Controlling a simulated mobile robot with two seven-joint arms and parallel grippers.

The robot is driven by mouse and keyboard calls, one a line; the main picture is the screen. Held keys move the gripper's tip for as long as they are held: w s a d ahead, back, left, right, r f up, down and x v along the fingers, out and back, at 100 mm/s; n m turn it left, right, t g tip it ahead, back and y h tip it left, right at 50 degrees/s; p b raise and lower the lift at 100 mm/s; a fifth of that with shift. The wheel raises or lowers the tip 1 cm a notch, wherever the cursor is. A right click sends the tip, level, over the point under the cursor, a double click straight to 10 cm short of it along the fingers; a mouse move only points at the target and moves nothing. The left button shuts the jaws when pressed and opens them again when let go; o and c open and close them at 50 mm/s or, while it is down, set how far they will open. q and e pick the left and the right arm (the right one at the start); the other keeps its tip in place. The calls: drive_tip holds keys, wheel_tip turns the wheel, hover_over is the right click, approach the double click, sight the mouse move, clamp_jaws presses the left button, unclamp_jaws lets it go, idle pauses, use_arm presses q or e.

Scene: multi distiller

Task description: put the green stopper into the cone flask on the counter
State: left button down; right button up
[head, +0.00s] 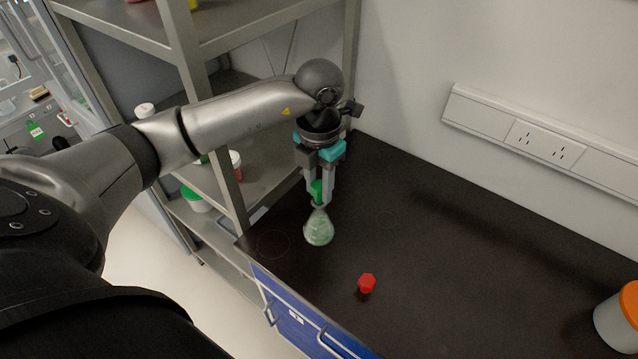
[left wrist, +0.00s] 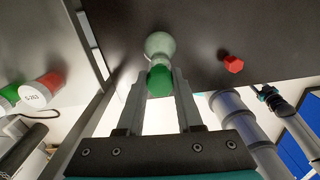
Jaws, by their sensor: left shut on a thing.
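The green stopper (head: 316,187) is held between the fingers of my left gripper (head: 319,193), which points down. The left wrist view also shows the green stopper (left wrist: 160,81) between the two fingertips (left wrist: 160,90). The clear cone flask (head: 319,229) stands upright on the dark counter (head: 430,260), directly below the stopper. In the left wrist view the flask (left wrist: 160,45) shows just beyond the stopper. The stopper is at or just above the flask's mouth; I cannot tell whether it is inside the neck. My right gripper is not in view.
A red hexagonal stopper (head: 367,284) lies on the counter, right of and nearer than the flask. A white container with an orange lid (head: 617,318) stands at the right edge. A metal shelf (head: 222,150) rises behind and left of the gripper. The counter's middle is clear.

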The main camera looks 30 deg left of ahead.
use_arm(q)
drive_tip(key=shift+f+b, duration=0.7)
drive_tip(key=shift+f, duration=0.2)
drive_tip(key=shift+c, duration=2.4)
unclamp_jaws()
drive_tip(key=shift+r, duration=0.1)
wheel_tip(320, 180, up, 15)
drive_tip(key=p, duration=0.1)
drive_tip(key=shift+s, duration=0.1)
